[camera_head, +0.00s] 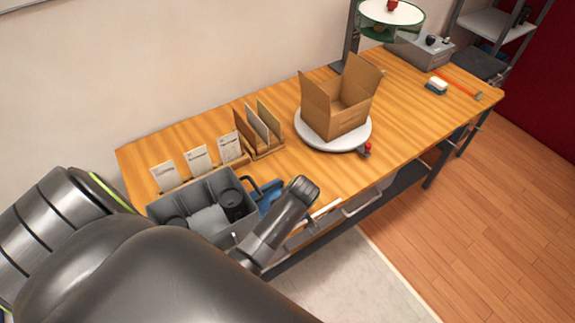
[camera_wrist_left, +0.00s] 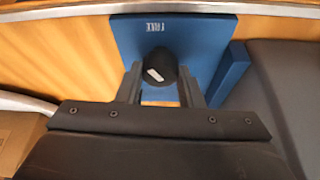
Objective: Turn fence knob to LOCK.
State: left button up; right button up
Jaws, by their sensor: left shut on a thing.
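The fence knob (camera_wrist_left: 160,67) is a round black knob with a short, slightly slanted white mark. It sits on an upright blue plate (camera_wrist_left: 205,50) with a small white label at its top, which seems to read FREE. In the left wrist view my left gripper (camera_wrist_left: 161,84) has one finger on each side of the knob and is shut on it. In the head view part of the blue fence (camera_head: 268,190) shows near the table's front edge. My left arm hides the knob and the fingers there. My right gripper is not in view.
A grey bin (camera_head: 165,210) with dark items is left of the fence. Behind are cards and upright panels. An open cardboard box (camera_head: 340,105) stands on a white turntable (camera_head: 320,140). A drawer handle (camera_head: 362,205) sticks out at the front.

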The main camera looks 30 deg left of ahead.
pick_arm(q)
jog(key=n+g, duration=0.1)
jog(key=n, duration=0.3)
jog(key=shift+w+n+g+y, duration=0.2)
jog(key=shift+n+g+y, duration=0.1)
jog(key=shift+g+y, duration=0.1)
jog(key=n, duration=0.2)
jog(key=n+g, duration=0.1)
jog(key=n, duration=0.1)
jog(key=shift+w+r+n+g, duration=0.1)
jog(key=shift+w+n+g, duration=0.05)
jog(key=shift+n+g, duration=0.15)
jog(key=n+g, duration=0.1)
jog(key=n, duration=0.1)
jog(key=n+g+h, duration=0.1)
jog(key=n, duration=0.2)
jog(key=shift+w, duration=0.1)
jog(key=shift+a+n+g+h, duration=0.1)
jog(key=shift+n+g+h, duration=0.35)
jog(key=shift+n, duration=1.15)
jog(key=shift+h, duration=0.25)
jog(key=o, duration=1)
jog(key=shift+c, duration=0.2)
